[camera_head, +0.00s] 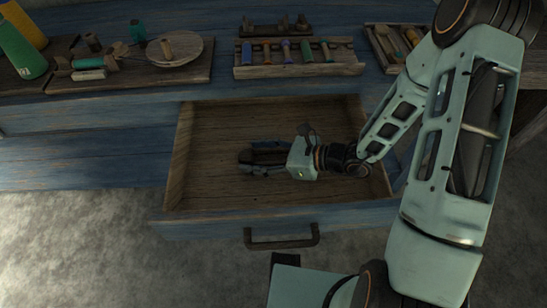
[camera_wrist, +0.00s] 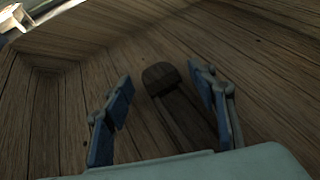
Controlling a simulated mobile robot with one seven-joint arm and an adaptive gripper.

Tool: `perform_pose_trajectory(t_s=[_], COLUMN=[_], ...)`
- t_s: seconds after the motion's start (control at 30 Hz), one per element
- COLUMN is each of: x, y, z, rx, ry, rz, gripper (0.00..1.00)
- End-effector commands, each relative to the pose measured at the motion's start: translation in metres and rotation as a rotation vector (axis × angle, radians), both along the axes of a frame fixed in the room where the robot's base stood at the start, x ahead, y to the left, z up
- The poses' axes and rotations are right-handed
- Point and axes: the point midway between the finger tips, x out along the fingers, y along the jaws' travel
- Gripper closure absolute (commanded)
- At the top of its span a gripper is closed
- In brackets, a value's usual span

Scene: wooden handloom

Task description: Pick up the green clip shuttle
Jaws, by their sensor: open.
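My gripper (camera_head: 246,162) is low inside the open drawer, pointing left, with its fingers spread. In the wrist view my gripper (camera_wrist: 159,77) has one blue-padded finger on each side of a dark brown wooden piece (camera_wrist: 182,108) with a rounded end. Gaps show between the piece and both fingers. The piece lies on the drawer floor; in the head view (camera_head: 265,157) it is small, dark and partly hidden by the fingers. No green shows on it, so I cannot tell if it is the green clip shuttle.
The wooden drawer (camera_head: 217,150) has walls around my gripper and a dark handle (camera_head: 282,240) in front. On the blue bench behind stand a rack (camera_head: 300,70) of coloured pieces, including a green one (camera_head: 307,52), and a wooden board (camera_head: 190,76) with spools. The drawer's left part is clear.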

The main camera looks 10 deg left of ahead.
Motion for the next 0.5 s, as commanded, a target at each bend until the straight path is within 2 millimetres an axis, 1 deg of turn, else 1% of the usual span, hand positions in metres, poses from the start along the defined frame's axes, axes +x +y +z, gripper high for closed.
perform_pose_trajectory(t_s=[0.03,0.1,0.33,0.37,0.5], x=[0.0000,0.0010,0.0016,0.0016,0.0016], y=[0.0052,0.0090,0.0097,0.0096,0.0095], z=[-0.0032,-0.0041,-0.0037,-0.0036,-0.0036], rx=[0.001,0.000,0.000,0.000,0.000], ry=[0.000,0.000,0.000,0.000,0.000], rz=[0.002,0.001,-0.001,-0.001,-0.001], gripper=[0.47,0.47,0.47,0.50,0.65])
